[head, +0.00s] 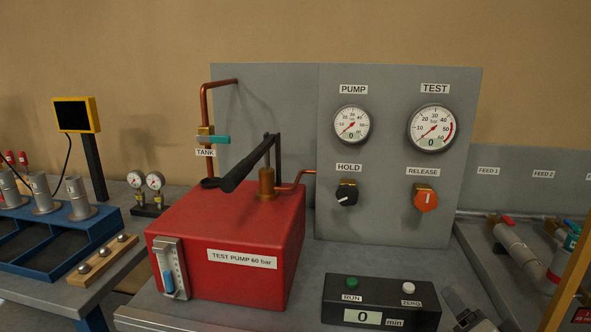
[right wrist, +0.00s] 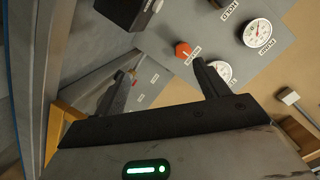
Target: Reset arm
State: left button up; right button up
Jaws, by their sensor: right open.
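My right gripper (head: 463,310) shows at the bottom right of the head view, just right of the black timer box (head: 382,304). In the right wrist view its two dark fingers (right wrist: 160,82) stand wide apart with nothing between them. Most of the right arm is outside the head view. My left gripper is in neither view. The orange RELEASE knob (head: 426,197) is on the grey panel (head: 385,226), up and left of the right gripper; it also shows in the right wrist view (right wrist: 183,50), beyond the fingers and apart from them.
A red test pump (head: 220,245) with a black lever (head: 248,163) stands left of centre. The panel bears the PUMP gauge (head: 352,125), TEST gauge (head: 432,128) and black HOLD knob (head: 346,193). Pipes (head: 520,250) and a yellow post (head: 572,262) are at the right.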

jog(key=s+a+f+n+g+y, duration=0.1)
jog(key=s+a+f+n+g, duration=0.45)
jog(key=s+f, duration=0.35)
jog(key=s+a+f+n+g+y, duration=0.1)
jog(key=s+a+f+n+g, duration=0.45)
jog(key=s, duration=0.55)
jog(key=w+a+f+n+t+y, duration=0.2)
jog(key=w+f+t, duration=0.3)
jog(key=f, duration=0.5)
jog(key=shift+w+a+f+t+y, duration=0.15)
jog(key=shift+a+f+t+y, duration=0.2)
jog(key=shift+a, duration=0.3)
